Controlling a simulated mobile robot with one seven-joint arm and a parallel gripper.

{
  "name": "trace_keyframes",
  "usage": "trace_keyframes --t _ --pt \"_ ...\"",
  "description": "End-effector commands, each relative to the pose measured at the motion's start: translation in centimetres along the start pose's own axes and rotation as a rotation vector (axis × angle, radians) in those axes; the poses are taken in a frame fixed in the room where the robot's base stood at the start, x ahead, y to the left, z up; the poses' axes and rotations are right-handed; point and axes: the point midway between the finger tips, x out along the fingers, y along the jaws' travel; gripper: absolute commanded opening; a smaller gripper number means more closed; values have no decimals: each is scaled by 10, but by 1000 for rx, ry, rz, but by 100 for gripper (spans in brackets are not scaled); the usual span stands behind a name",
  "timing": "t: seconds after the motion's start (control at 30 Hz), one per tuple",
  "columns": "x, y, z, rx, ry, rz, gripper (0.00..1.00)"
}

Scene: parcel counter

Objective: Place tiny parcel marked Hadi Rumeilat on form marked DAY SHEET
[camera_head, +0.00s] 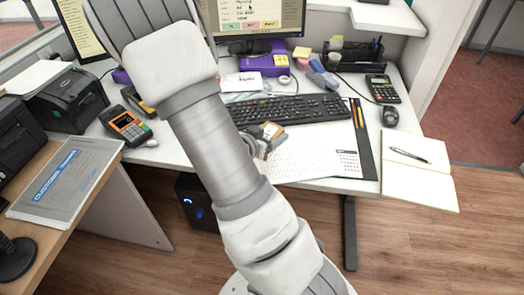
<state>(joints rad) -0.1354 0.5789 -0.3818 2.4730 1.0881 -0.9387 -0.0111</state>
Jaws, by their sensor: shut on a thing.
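My gripper (262,143) is over the front middle of the white desk, partly hidden behind my own arm. It is shut on a small tan parcel (271,131) with a pale label; the name on it is too small to read. A white printed sheet (305,157) with a grid and dark print lies flat on the desk, just right of my gripper. It may be the form, but no DAY SHEET heading is legible. I cannot tell whether the parcel touches the sheet or is above it.
A black keyboard (297,108) lies behind the parcel. A dark ruler-like strip (361,140) with pens, an open notebook (420,176), a mouse (390,117) and a calculator (382,89) are to the right. A card terminal (126,126) and a customs folder (66,180) are left.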

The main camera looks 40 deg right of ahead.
Motion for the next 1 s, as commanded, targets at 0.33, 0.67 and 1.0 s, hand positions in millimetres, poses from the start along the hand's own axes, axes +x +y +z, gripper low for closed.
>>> trace_keyframes --t 0.33,0.67,1.0 --pt "14 -34 20 -2 0 -1 6" --pt "28 -33 54 -1 1 0 6" --pt "29 -33 57 -1 0 -1 77"
